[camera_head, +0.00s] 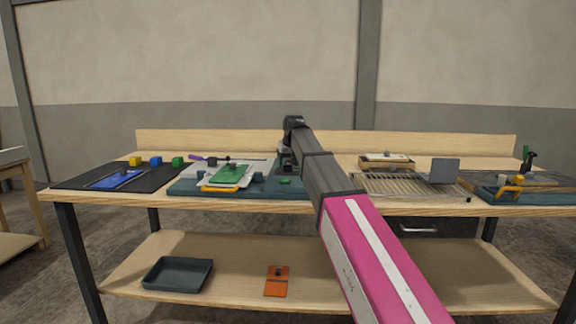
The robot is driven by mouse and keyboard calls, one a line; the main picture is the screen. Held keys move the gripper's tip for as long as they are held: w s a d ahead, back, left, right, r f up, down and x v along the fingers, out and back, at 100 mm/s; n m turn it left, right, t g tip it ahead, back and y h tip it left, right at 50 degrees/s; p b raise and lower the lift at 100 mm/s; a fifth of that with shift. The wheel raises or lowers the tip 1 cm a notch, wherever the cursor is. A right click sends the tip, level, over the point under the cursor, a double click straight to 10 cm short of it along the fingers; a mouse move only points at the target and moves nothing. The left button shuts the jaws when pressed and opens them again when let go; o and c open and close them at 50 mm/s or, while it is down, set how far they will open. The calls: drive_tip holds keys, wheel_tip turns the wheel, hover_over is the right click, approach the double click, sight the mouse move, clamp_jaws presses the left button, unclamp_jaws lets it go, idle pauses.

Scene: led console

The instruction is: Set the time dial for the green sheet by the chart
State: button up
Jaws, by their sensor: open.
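A green sheet (231,175) lies on a pale plate (207,183) on the dark teal base (190,190), left of the middle of the bench. A small dark knob-like part sits on the sheet. I cannot make out which part is the time dial, and no chart can be told at this size. My arm reaches over the bench from the lower right. My gripper (288,167) points down just right of the green sheet, apart from it, above the teal base. It is open and small in view; its fingertips are hard to make out.
A black mat (75,180) at left holds a blue sheet (118,179); yellow, blue and green cubes stand behind. Right of my arm are a slatted rack (400,186) and a grey panel (444,171).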

drive_tip(key=shift+w+f, duration=0.2)
drive_tip(key=shift+f, duration=0.3)
drive_tip(key=c, duration=0.9)
drive_tip(key=shift+n, duration=0.3)
drive_tip(key=n, duration=0.2)
drive_tip(key=n+g+y, duration=0.1)
drive_tip(key=n, duration=0.1)
drive_tip(key=shift+w+y, duration=0.1)
drive_tip(key=shift+y, duration=0.2)
drive_tip(key=shift+d+n+g+y, duration=0.1)
drive_tip(key=shift+n+g+y, duration=0.45)
drive_tip(key=shift+n, duration=1.45)
